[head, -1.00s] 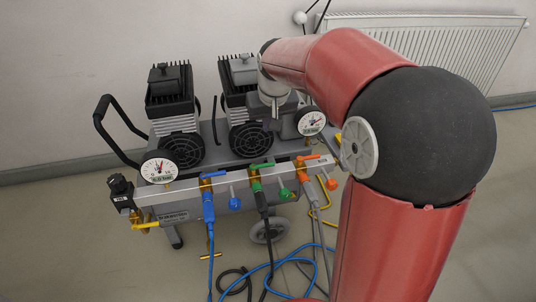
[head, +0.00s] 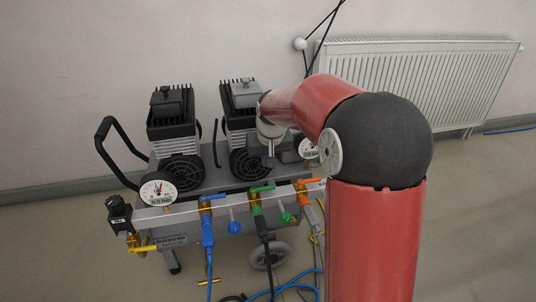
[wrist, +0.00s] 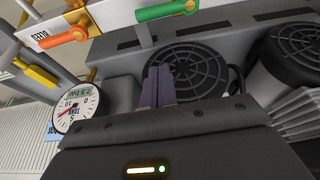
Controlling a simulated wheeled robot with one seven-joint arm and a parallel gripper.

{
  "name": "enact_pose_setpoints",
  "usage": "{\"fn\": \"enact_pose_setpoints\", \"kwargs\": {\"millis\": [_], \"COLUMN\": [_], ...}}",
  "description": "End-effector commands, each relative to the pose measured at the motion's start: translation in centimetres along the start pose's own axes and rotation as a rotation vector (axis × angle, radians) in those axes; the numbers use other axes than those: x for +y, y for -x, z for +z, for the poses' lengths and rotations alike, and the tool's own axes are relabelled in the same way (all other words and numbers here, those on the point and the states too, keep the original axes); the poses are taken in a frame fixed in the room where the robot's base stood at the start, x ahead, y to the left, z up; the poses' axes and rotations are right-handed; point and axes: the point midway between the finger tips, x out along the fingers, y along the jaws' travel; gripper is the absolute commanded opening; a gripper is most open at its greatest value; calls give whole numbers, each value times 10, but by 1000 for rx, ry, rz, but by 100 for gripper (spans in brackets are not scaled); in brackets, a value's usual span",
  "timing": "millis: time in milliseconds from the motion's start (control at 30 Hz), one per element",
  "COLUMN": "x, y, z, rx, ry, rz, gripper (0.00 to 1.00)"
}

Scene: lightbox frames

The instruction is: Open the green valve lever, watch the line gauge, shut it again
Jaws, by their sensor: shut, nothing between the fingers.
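The green valve lever (head: 263,188) sits on the middle valve of the manifold and lies lengthwise along it. It also shows at the top of the wrist view (wrist: 166,10). The line gauge (head: 158,192) appears to be the round white dial at the manifold's left end; its reading is too small to tell. My gripper (wrist: 158,86) is shut and empty, over the compressor behind the manifold and apart from the green lever. In the head view my wrist hides part of the right motor.
A blue lever (head: 212,197) and an orange lever (head: 309,181) flank the green one. A tank gauge (wrist: 76,106) stands near my gripper. Two finned motors (head: 172,125) rise behind the manifold, with a black handle (head: 118,150) at left. Hoses (head: 285,287) lie on the floor.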

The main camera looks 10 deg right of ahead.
Motion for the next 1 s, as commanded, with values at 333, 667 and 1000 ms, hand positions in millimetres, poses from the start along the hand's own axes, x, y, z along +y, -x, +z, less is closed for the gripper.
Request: {"fn": "enact_pose_setpoints", "kwargs": {"millis": [333,667,1000], "x": [0,0,0], "y": [-36,-34,-34], "z": [26,40,40], "rx": [1,1,1], "ry": [1,0,-6], "rz": [0,-1,2], "gripper": [0,0,0]}}
